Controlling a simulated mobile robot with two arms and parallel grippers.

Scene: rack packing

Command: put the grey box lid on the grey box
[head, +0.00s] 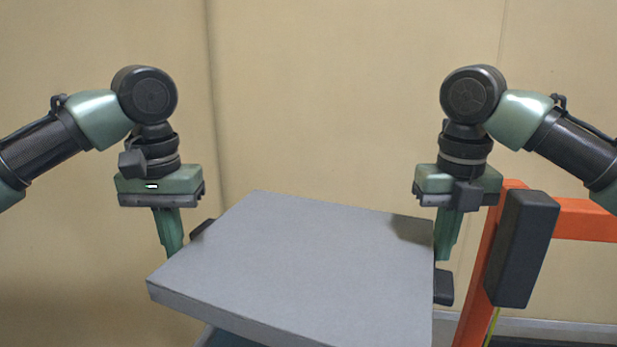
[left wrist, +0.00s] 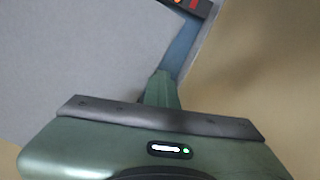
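A grey slab, which looks like the grey box lid (head: 310,265), is between my two grippers in the head view, turned at an angle. Its flat top and near side wall show. In the left wrist view the lid (left wrist: 75,55) fills the upper left. My left gripper (head: 185,235) is at the lid's left edge, pointing down. My right gripper (head: 443,265) is at its right edge, its dark pad beside the side wall. The lid hides parts of the fingers, so I cannot tell whether either is shut on it. The grey box is not clearly visible; the lid covers what is below.
An orange frame (head: 485,265) with a dark pad (head: 522,248) stands at the right, close to my right gripper. A pale blue-grey edge (head: 222,338) shows below the lid at the bottom. A plain beige wall (head: 330,100) is behind.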

